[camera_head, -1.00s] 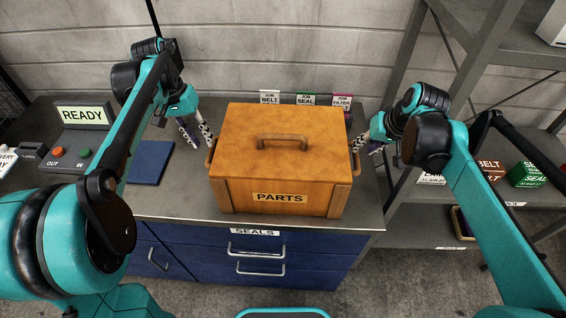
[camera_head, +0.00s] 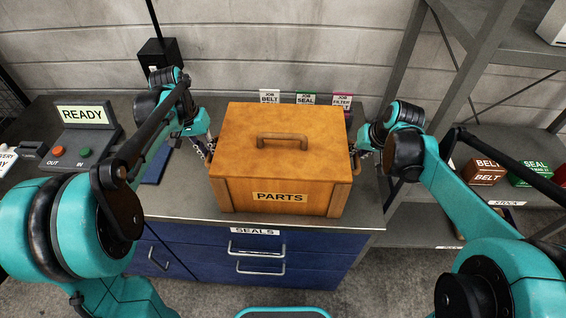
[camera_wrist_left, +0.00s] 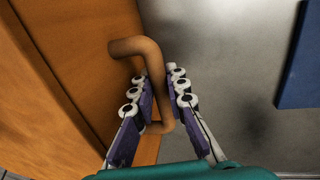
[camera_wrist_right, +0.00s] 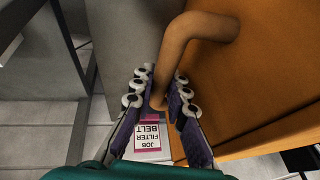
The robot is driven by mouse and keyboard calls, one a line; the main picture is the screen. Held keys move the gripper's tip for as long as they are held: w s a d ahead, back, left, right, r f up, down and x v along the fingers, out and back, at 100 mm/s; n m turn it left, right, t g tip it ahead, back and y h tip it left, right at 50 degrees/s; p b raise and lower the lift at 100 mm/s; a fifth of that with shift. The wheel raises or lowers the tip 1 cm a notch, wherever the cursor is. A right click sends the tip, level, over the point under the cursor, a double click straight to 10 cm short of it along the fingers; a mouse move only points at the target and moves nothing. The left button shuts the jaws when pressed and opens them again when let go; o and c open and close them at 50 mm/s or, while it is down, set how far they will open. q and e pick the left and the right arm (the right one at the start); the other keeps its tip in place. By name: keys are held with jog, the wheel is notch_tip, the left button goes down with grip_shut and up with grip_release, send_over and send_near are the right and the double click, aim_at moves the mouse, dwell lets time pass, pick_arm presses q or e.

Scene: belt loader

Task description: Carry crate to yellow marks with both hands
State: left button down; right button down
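The wooden crate (camera_head: 283,160), lidded and labelled PARTS, sits flat on the grey bench top. My left gripper (camera_head: 208,148) is at its left side handle. In the left wrist view, this handle (camera_wrist_left: 150,52) passes between the fingers (camera_wrist_left: 162,85), which are closed in around it. My right gripper (camera_head: 362,150) is at the right side handle. In the right wrist view, that handle (camera_wrist_right: 185,35) runs between the fingers (camera_wrist_right: 161,85), also closed in close on both sides. The yellow marks are not visible in any view.
A READY console (camera_head: 83,135) with buttons stands at the left of the bench. Several job cards (camera_head: 306,99) stand behind the crate. A blue panel (camera_head: 155,165) lies left of it. Metal shelving with a brown box (camera_head: 486,170) and green box (camera_head: 528,173) is at the right.

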pick_arm(q)
jog(key=shift+r, duration=0.15)
pick_arm(e)
jog(key=shift+r, duration=0.15)
